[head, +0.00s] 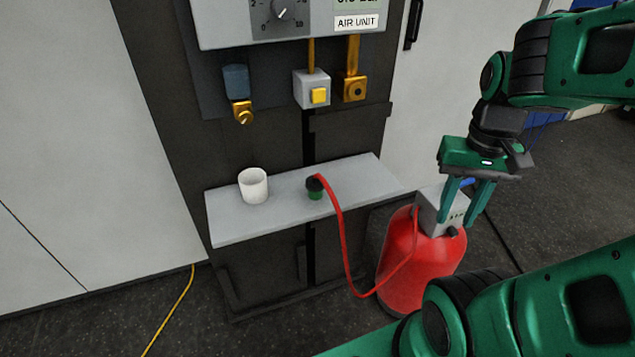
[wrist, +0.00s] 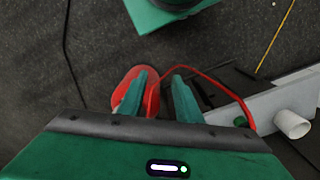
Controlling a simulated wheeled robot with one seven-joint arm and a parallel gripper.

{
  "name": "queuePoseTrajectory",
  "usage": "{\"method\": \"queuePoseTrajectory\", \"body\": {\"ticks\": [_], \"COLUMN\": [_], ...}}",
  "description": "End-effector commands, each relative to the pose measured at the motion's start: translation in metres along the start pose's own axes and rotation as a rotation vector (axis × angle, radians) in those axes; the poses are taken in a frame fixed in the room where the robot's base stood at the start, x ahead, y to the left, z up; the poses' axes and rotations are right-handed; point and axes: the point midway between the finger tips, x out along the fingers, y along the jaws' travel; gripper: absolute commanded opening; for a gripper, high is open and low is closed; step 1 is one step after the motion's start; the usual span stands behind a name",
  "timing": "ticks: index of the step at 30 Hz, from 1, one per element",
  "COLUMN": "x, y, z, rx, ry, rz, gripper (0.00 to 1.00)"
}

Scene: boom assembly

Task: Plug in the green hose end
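The green hose end (head: 315,192) stands on the grey shelf (head: 235,228), with a black collar on top. A red hose (head: 345,240) runs from it to the red tank (head: 398,270) on the floor. In the wrist view, the red hose (wrist: 205,78) arches past my fingers; the hose end (wrist: 240,121) looks small and dark. A brass fitting with a round opening (head: 354,90) hangs under the air unit (head: 230,18). My gripper (head: 456,222) is open and empty, pointing down. It appears in front of the tank's grey box, right of the hose end and apart from it.
A white cup (head: 253,187) stands on the shelf left of the hose end. A grey valve block with a yellow button (head: 319,96) and a blue bowl with a brass tip (head: 237,85) hang above. A yellow cable (head: 180,305) lies on the floor.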

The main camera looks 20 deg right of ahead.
Motion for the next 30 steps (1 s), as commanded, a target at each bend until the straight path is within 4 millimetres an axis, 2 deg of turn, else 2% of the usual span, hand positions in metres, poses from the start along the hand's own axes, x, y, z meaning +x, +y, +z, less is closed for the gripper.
{"method": "queuePoseTrajectory", "body": {"ticks": [3, 7, 11, 14, 17, 21, 27, 30], "x": [0.000, -0.005, -0.007, -0.007, -0.004, 0.005, 0.021, 0.025], "y": [0.000, 0.003, -0.011, -0.038, -0.076, -0.136, -0.216, -0.241], "z": [0.000, 0.006, -0.021, -0.053, -0.086, -0.126, -0.161, -0.168], "rx": [0.000, -0.030, -0.181, -0.391, -0.646, -1.000, -1.417, -1.533], "ry": [0.000, 0.015, 0.031, 0.053, 0.083, 0.136, 0.235, 0.275], "rz": [0.000, -0.008, -0.013, -0.028, -0.058, -0.123, -0.235, -0.274], "gripper": [0.34, 0.64, 0.64, 0.64, 0.64, 0.64, 0.64, 0.64]}}
